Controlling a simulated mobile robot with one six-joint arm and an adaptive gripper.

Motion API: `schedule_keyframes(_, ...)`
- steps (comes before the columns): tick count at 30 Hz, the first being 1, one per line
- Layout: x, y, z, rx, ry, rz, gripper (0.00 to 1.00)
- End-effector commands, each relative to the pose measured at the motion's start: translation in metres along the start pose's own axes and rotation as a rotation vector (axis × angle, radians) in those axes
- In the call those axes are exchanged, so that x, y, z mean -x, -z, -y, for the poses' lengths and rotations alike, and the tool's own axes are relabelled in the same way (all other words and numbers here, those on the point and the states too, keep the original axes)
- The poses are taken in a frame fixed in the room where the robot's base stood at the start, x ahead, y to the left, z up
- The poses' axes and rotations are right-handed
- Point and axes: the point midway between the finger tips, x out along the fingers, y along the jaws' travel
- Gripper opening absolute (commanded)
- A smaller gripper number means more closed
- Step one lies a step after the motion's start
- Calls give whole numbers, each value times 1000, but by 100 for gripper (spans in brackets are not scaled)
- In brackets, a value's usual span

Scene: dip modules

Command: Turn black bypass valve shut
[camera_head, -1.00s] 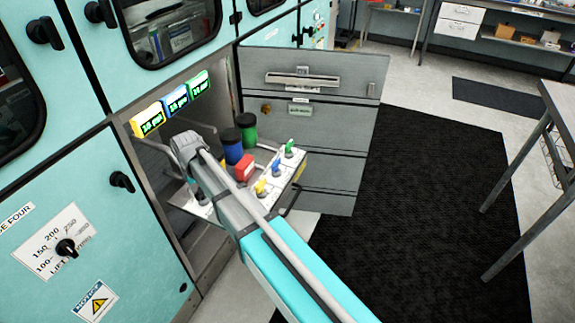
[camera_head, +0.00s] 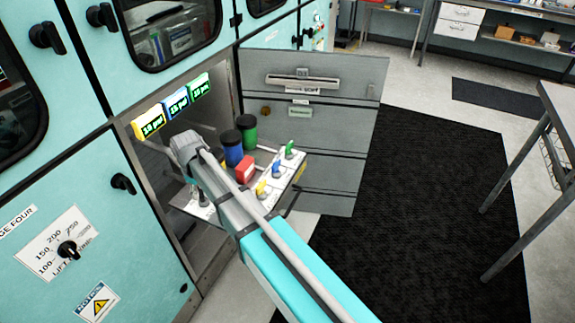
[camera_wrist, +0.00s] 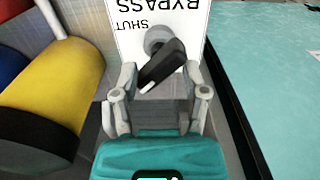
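In the wrist view, the black bypass valve handle (camera_wrist: 163,66) sits on a grey hub in front of a white label plate (camera_wrist: 130,45). The plate reads BYPASS and SHUT, upside down. The handle is tilted, running from upper right to lower left, with a white mark at its lower left end. My gripper (camera_wrist: 160,78) is open, with one finger on each side of the handle; I cannot tell whether either finger touches it. In the head view, my arm hides the gripper, and a small dark part (camera_head: 202,199) at the panel's left end may be the valve.
A yellow cylinder (camera_wrist: 60,90) stands close left of my gripper; a teal panel (camera_wrist: 270,60) lies to the right. A grey door (camera_head: 330,130) stands open.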

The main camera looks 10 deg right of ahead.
Motion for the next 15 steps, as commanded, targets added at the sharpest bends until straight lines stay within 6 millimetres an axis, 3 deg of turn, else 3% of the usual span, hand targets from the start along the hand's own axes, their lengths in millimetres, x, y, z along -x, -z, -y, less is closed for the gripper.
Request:
schedule_keyframes(1, 10, 0, 0, -1, 0, 0, 57)
schedule_keyframes(15, 48, 0, 0, -4, 0, 0, 57)
